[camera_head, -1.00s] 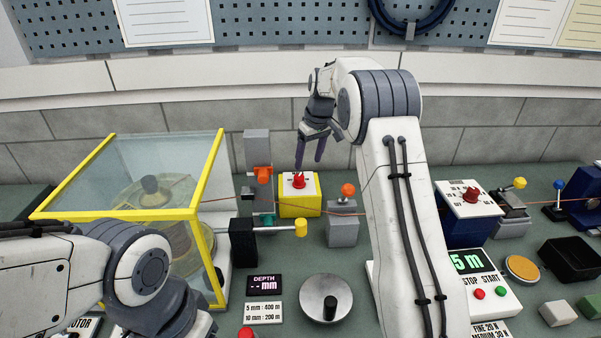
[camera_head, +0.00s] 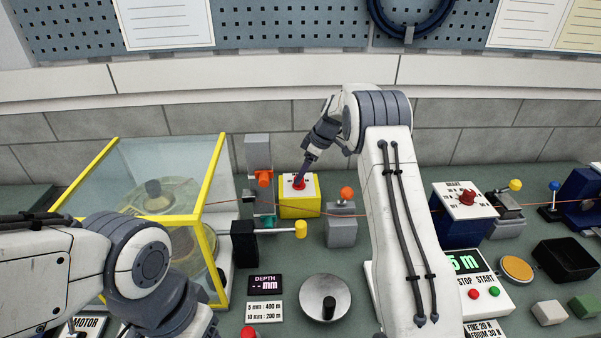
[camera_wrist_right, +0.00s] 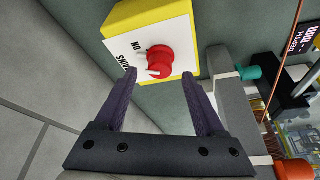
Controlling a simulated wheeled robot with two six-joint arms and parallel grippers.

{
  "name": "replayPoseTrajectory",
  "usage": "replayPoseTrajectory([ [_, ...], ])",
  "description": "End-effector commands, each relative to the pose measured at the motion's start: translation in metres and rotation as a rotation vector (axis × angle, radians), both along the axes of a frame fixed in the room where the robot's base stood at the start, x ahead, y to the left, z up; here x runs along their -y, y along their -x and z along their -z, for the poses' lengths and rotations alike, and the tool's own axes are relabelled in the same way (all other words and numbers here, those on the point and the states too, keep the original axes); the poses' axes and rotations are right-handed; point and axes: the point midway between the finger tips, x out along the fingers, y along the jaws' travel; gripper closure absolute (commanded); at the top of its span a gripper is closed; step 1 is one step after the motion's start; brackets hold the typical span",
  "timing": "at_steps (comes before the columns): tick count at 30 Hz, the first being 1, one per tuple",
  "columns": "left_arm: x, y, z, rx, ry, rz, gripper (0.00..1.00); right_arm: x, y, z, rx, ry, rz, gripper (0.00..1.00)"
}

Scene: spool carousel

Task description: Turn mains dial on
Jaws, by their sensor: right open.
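The mains dial is a red knob (camera_head: 299,184) on the white top of a yellow box (camera_head: 299,208). In the right wrist view the red knob (camera_wrist_right: 159,61) sits on the white panel, with "ON" and partly hidden lettering beside it. My right gripper (camera_head: 301,180) reaches down to the knob from above. In the wrist view its two dark fingers (camera_wrist_right: 158,72) are apart, one to each side of the knob, and its grip on it does not show. My left arm (camera_head: 140,262) is at the lower left; its fingertips are out of view.
A yellow-framed clear cover (camera_head: 212,190) stands left of the box. An orange-topped grey block (camera_head: 342,228) is to the right, and a black block with a yellow-tipped lever (camera_head: 300,229) is in front. A thin copper wire (camera_head: 385,213) runs past the box.

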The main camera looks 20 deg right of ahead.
Motion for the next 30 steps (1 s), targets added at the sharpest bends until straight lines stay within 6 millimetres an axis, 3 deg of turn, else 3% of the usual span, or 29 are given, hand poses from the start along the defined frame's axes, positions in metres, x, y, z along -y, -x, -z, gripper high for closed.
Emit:
replayPoseTrajectory([
  [6, 0.000, 0.000, -0.008, 0.000, 0.000, -0.001, 0.38, -0.006, -0.005, 0.018, 0.000, -0.002, 0.001, 0.28],
  [15, 0.000, 0.000, -0.008, 0.000, 0.000, -0.001, 0.38, -0.007, -0.006, 0.022, 0.001, 0.000, 0.001, 0.28],
  [17, 0.000, 0.000, -0.008, 0.000, 0.000, -0.001, 0.38, -0.007, -0.006, 0.022, 0.001, 0.000, 0.001, 0.48],
  [21, 0.000, 0.000, -0.008, 0.000, 0.000, 0.000, 0.38, -0.007, -0.006, 0.021, 0.000, 0.000, 0.001, 1.00],
  [26, 0.000, 0.000, -0.004, 0.000, 0.000, 0.000, 0.38, -0.007, -0.006, 0.023, 0.002, 0.001, 0.016, 1.00],
  [30, 0.000, 0.000, 0.013, 0.000, 0.000, 0.000, 0.38, -0.008, -0.005, 0.026, 0.003, 0.002, 0.125, 1.00],
])
